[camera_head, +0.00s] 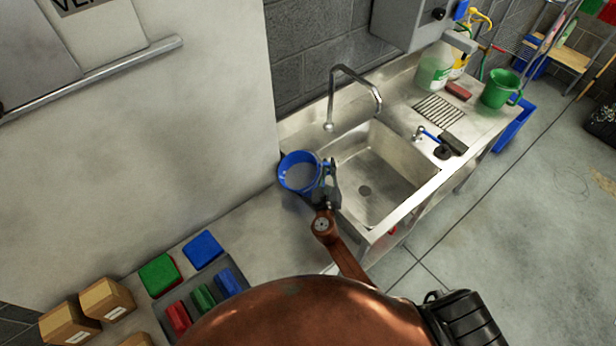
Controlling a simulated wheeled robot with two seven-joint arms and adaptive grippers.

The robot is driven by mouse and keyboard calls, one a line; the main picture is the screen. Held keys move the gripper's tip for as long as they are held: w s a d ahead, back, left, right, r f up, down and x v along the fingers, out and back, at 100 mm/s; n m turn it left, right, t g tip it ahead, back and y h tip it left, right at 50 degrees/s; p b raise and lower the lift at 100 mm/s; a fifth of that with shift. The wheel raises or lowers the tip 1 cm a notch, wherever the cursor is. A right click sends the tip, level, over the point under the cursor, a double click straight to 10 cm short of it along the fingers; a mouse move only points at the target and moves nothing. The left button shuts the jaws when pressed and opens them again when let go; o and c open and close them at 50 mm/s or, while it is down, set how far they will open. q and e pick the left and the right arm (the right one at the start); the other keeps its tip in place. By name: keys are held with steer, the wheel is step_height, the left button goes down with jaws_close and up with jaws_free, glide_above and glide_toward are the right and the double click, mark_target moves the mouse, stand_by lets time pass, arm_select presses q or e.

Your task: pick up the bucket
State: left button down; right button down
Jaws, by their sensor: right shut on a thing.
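The blue bucket (299,171) is at the left end of the steel sink unit, close to the white wall panel. I look down into its open top, and its inside looks greyish. My right gripper (326,185) is at the bucket's right side, shut on the rim or side there; the fingers hide part of that edge. I cannot tell whether the bucket rests on the surface or is lifted. My left gripper does not show.
The sink basin (375,180) with its tall faucet (352,82) is right of the bucket. A green pitcher (500,89) and bottles stand at the far end. Red, green and blue pads (203,248) and cardboard boxes (72,321) lie on the near-left counter. Open floor lies right.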

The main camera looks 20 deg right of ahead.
steer(key=shift+r, duration=0.2)
steer(key=shift+r, duration=0.15)
stand_by(0.3)
steer(key=shift+r, duration=1.45)
steer(key=shift+s+r+p, duration=0.2)
steer(key=shift+r+p, duration=0.1)
steer(key=shift+p, duration=0.1)
steer(key=s+a+r+p, duration=0.2)
steer(key=s+a+r, duration=0.1)
steer(key=s+r, duration=0.6)
steer(key=shift+s+a, duration=0.2)
steer(key=shift+s, duration=1.75)
steer(key=shift+s+r, duration=0.1)
